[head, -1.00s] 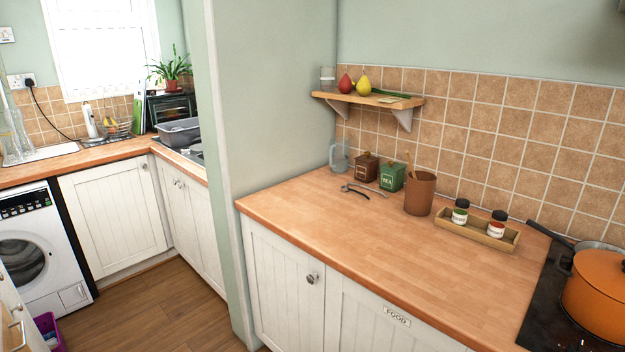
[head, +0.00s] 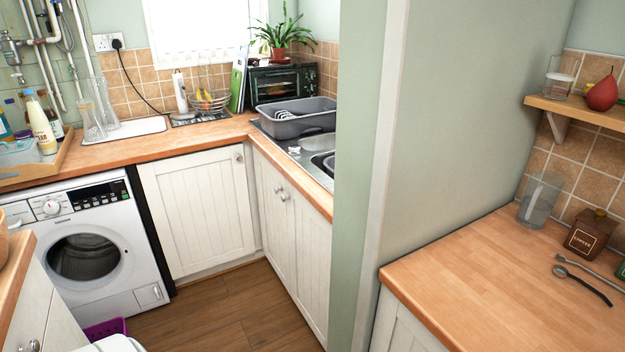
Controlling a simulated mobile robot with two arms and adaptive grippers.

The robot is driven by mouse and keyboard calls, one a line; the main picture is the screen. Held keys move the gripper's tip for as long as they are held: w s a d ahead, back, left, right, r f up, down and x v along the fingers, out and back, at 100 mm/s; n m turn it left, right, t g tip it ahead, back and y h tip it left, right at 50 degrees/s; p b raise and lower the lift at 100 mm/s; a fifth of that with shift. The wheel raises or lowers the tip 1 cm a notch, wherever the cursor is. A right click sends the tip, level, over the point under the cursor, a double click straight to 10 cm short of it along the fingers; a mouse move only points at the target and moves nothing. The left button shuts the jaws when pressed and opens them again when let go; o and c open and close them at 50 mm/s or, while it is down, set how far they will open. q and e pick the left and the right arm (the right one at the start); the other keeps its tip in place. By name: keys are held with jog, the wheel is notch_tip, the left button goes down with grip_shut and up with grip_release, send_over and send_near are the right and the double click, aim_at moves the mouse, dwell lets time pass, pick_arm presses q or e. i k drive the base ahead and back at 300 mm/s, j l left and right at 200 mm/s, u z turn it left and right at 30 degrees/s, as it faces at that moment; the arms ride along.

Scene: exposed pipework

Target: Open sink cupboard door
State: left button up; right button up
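The sink (head: 325,163) is set in the worktop on the far side, partly hidden by the wall end. Below it is the sink cupboard, with white panelled doors (head: 290,235) that are shut. Two round metal knobs (head: 281,194) sit close together near the top of these doors. Another white door (head: 198,212) with a knob at its upper right is shut, beside the washing machine. Neither of my grippers shows in the head view.
A wall end (head: 375,170) stands between the sink area and the near right worktop (head: 490,280). A washing machine (head: 90,245) stands at the left. Wooden floor (head: 225,315) is open before the sink cupboard. A purple basket (head: 105,328) is at the bottom left.

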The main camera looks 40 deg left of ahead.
aim_at(310, 233)
jog(key=i+j+z, duration=0.3)
jog(key=j, duration=1.1)
jog(key=j+z, duration=0.3)
jog(key=j, duration=1.05)
jog(key=k, duration=0.05)
